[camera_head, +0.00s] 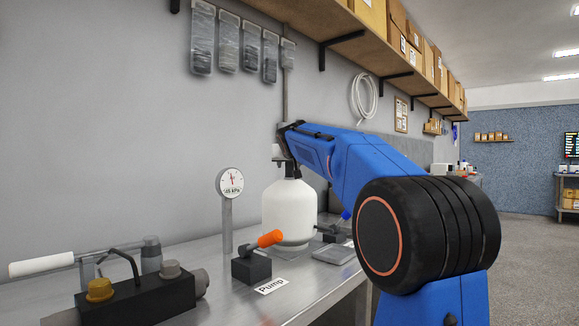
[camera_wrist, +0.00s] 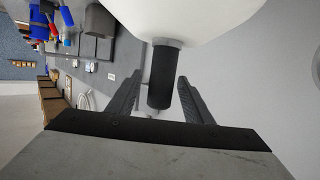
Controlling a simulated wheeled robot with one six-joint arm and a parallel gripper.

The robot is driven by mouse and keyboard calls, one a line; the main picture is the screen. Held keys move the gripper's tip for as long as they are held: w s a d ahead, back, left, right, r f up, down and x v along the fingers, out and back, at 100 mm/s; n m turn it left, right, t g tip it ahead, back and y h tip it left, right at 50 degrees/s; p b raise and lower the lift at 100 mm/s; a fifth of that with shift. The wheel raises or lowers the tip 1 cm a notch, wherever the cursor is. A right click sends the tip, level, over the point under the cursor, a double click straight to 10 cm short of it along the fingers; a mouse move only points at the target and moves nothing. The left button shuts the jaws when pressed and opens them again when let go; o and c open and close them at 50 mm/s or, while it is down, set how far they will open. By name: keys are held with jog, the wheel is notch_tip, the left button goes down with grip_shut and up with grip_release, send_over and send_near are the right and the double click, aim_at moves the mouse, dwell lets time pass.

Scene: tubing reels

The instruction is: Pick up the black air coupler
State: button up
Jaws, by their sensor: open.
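The black air coupler (camera_wrist: 160,80) is a short dark cylinder in the wrist view. It projects from a grey collar (camera_wrist: 167,43) on the white tank (camera_wrist: 195,18). My gripper (camera_wrist: 160,75) is open, with one finger on each side of the coupler. A gap shows between the coupler and each finger. In the head view my gripper (camera_head: 283,142) is at the top of the white tank (camera_head: 289,212), which stands on the metal bench.
On the bench (camera_head: 215,314) stand a dial gauge (camera_head: 231,182) on a post, an orange-handled valve (camera_head: 256,256) by a "Pump" label (camera_head: 271,286), and a black block (camera_head: 140,298) with a white-handled lever. A shelf (camera_head: 345,35) with boxes runs above. Floor is clear at right.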

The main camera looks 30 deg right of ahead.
jog(key=shift+x, duration=1.1)
jog(key=shift+c, duration=0.3)
grip_shut()
jog(key=shift+r, duration=0.1)
notch_tip(320, 180, up, 18)
